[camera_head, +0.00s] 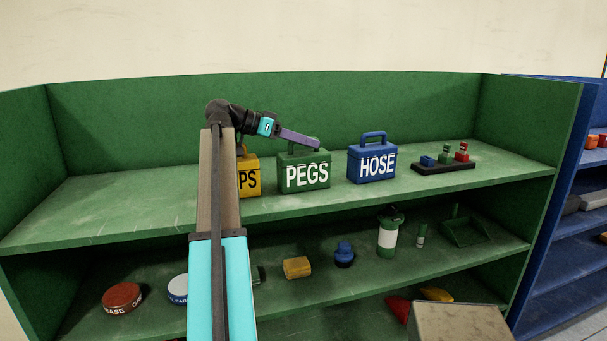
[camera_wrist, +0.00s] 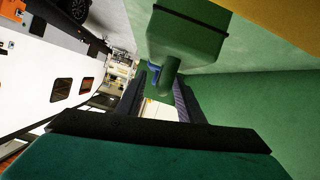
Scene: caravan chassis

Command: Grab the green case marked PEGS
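The fingers are apart, one on each side of the handle end. I cannot tell whether either finger touches it.
A dark tray with small coloured pieces (camera_head: 444,167) sits to the right on the upper shelf (camera_head: 440,190). The lower shelf holds several items, including a green-and-white canister (camera_head: 387,236) and a red tin (camera_head: 123,298). The green back wall (camera_head: 400,105) is close behind the cases.

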